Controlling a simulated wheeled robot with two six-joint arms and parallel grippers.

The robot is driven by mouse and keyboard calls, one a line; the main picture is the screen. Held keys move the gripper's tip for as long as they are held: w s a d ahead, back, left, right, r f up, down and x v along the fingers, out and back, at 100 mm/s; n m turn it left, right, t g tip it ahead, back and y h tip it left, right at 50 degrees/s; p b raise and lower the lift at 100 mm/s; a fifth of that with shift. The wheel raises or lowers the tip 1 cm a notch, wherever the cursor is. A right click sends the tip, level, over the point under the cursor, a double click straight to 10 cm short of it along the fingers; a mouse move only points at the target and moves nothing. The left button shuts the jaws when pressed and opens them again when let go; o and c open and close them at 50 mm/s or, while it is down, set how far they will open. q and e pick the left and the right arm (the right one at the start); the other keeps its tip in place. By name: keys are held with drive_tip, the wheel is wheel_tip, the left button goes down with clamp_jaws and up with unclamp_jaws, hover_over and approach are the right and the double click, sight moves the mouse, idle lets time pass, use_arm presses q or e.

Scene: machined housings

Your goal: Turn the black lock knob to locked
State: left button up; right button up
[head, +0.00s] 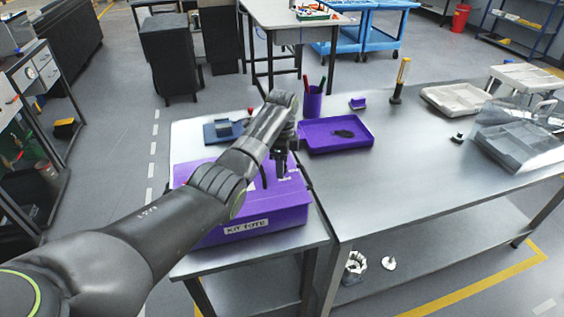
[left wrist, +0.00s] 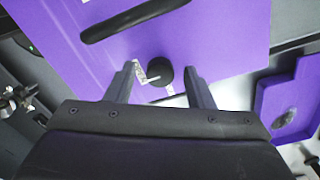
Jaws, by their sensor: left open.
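The purple kit tote (head: 213,225) sits closed on the near left table, with its label on the front wall. My left gripper (head: 283,172) is over the tote's right part. In the left wrist view the round black lock knob (left wrist: 160,74) sits on the purple lid, near its edge, with pale markings beside it. The open left gripper (left wrist: 162,80) has one finger on each side of the knob in that view; I cannot tell whether they touch it. In the head view the knob is not distinguishable behind the gripper. My right gripper is out of view.
A long black handle (left wrist: 135,18) crosses the lid beyond the knob. A purple tray (head: 350,121) and a purple pen cup (head: 312,103) stand on the adjoining table. A clear-lidded case (head: 515,140) is at the right. The table's middle is clear.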

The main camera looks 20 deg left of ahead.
use_arm(q)
drive_tip(key=shift+c, duration=0.2)
drive_tip(key=c, duration=0.9)
drive_tip(key=shift+c, duration=0.3)
